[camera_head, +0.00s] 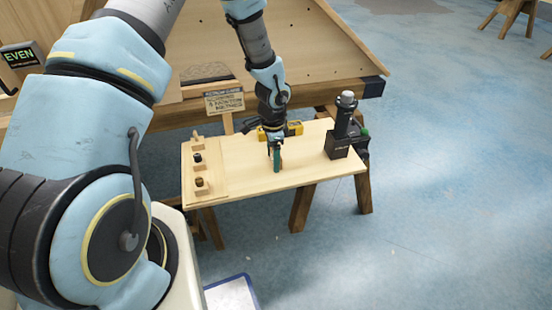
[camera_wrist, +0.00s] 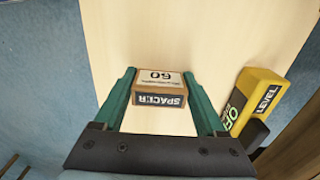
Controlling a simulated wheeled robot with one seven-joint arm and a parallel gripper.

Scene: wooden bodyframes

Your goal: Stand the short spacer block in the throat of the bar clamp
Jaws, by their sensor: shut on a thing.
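The spacer block (camera_wrist: 160,85), a small wooden block with a dark "SPACER" label and "60" on a pale face, is between the green fingers of my gripper (camera_wrist: 162,95) in the wrist view. My gripper is shut on it. In the head view my gripper (camera_head: 277,163) is over the middle of the pale bench top (camera_head: 235,185), and the block is mostly hidden by the fingers. I cannot tell whether the block touches the bench. A black upright device with a grey top (camera_head: 345,125) stands at the bench's right end; I cannot tell whether it is the bar clamp.
A yellow and black level (camera_head: 294,128) lies behind my gripper; it is right of the block in the wrist view (camera_wrist: 250,100). Several small wooden pieces (camera_head: 201,184) line the bench's left end. A sign (camera_head: 224,100) stands behind. Bench top between gripper and black device is clear.

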